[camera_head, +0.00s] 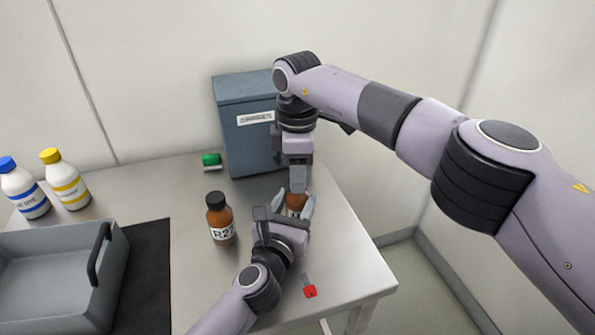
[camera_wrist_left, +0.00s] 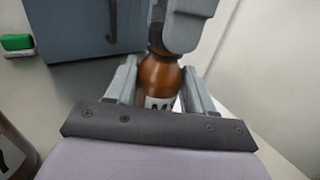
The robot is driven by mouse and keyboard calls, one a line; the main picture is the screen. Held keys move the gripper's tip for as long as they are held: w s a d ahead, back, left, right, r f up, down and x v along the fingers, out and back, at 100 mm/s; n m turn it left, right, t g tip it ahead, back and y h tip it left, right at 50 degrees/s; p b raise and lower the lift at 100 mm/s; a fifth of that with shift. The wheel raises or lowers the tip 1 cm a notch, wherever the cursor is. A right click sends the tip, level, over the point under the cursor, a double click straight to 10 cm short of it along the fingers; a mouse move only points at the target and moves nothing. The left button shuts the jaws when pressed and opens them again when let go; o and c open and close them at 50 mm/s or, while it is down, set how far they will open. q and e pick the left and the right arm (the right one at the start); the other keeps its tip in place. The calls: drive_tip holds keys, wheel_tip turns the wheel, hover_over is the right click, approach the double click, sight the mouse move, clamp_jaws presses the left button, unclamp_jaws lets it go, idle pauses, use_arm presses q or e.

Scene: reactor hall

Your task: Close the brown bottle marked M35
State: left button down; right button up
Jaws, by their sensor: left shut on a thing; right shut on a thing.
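The brown bottle marked M35 (camera_wrist_left: 161,82) stands upright between the fingers of my left gripper (camera_wrist_left: 165,95) in the left wrist view. Only the start of its label shows there. In the head view the bottle (camera_head: 296,204) is mostly hidden by both grippers. My left gripper (camera_head: 296,208) is shut on its body from the front. My right gripper (camera_head: 298,186) comes down from above and is shut at the bottle's top.
A brown bottle marked R27 (camera_head: 220,220) with a black cap stands left of my left gripper. A blue-grey box (camera_head: 240,140) stands behind. A green object (camera_head: 211,160), a red-headed item (camera_head: 310,290), two white bottles (camera_head: 66,182) and a grey tray (camera_head: 50,270) are also on the table.

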drive_tip(key=m, duration=0.7)
drive_tip(key=o, duration=1)
drive_tip(key=shift+r, duration=2.25)
drive_tip(key=shift+c, duration=0.4)
